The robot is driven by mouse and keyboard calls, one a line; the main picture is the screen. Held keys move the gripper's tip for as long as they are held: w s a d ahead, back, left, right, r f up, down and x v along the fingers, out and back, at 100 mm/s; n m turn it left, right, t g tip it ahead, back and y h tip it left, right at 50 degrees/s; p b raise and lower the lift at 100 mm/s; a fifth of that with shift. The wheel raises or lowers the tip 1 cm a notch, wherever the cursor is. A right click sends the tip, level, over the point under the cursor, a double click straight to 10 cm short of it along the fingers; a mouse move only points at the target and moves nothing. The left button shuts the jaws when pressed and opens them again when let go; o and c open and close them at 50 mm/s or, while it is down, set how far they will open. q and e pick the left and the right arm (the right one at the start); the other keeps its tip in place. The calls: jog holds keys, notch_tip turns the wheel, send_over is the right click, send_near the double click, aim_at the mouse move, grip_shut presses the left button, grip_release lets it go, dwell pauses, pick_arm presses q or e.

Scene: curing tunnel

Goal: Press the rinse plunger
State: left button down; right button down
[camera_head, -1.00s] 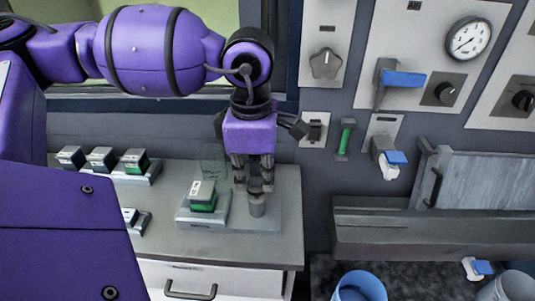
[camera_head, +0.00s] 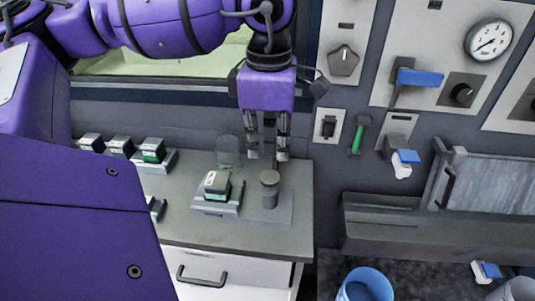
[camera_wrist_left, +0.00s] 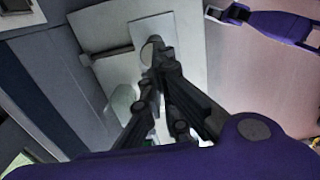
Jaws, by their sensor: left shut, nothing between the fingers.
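The plunger (camera_head: 269,190) is a short grey upright cylinder with a wider round cap, on a flat plate at the right end of the counter. My left gripper (camera_head: 268,157) points down just above and slightly behind it in the head view. Its fingers are shut with nothing between them, and a small gap shows between the fingertips and the cap. In the left wrist view the dark fingers (camera_wrist_left: 157,62) partly hide the round plunger top (camera_wrist_left: 148,50). My right gripper is not in the head view.
A green-and-dark block (camera_head: 216,187) sits on a small grey stand left of the plunger. A clear cup (camera_head: 229,152) stands behind. More blocks (camera_head: 152,150) line the counter's left. Wall switches, a green handle (camera_head: 358,137) and a blue bin (camera_head: 364,285) are to the right.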

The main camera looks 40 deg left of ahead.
pick_arm(q)
jog(key=shift+r, duration=2.5)
